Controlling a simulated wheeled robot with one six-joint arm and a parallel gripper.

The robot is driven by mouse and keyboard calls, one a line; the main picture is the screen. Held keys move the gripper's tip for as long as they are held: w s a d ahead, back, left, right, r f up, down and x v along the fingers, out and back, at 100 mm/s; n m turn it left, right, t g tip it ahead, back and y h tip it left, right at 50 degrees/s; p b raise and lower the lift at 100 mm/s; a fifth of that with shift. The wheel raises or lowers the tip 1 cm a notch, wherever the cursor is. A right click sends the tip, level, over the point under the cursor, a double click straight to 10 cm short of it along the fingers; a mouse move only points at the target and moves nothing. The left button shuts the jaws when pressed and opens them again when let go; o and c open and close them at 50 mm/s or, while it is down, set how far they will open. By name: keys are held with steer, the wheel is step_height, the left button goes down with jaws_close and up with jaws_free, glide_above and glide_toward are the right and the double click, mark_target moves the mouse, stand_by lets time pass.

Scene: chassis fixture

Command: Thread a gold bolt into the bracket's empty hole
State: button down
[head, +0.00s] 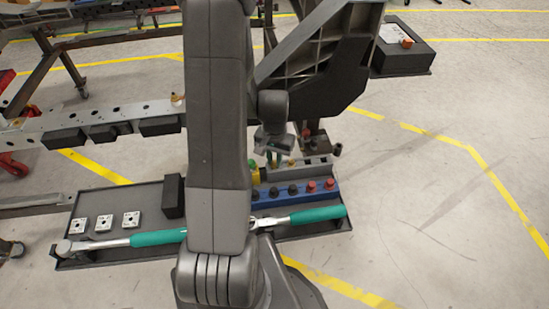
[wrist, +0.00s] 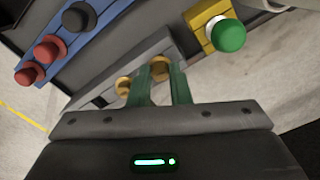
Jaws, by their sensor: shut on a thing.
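My gripper (wrist: 162,80) has its two green fingers closed around a gold bolt (wrist: 160,67) at the grey bolt rack (wrist: 110,72). I cannot tell whether this bolt is still seated or slightly raised. Another gold bolt (wrist: 123,86) is in the rack just left of the fingers. In the head view my gripper (head: 275,158) points down over the rack (head: 315,168), with a gold bolt (head: 291,162) beside it. The dark ribbed bracket (head: 320,60) rises behind and above my gripper. Its empty hole cannot be made out.
A blue rail (head: 270,200) with black and red knobs lies in front of the rack on a dark tray (head: 140,200). A yellow block with a green knob (wrist: 228,36) is close right. A green-handled torque wrench (head: 315,214) lies along the tray's front. Open floor is right.

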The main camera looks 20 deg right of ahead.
mark_target(275, 161)
steer(key=shift+r+p, duration=1.5)
steer(key=shift+r, duration=0.85)
steer(key=shift+r, duration=0.1)
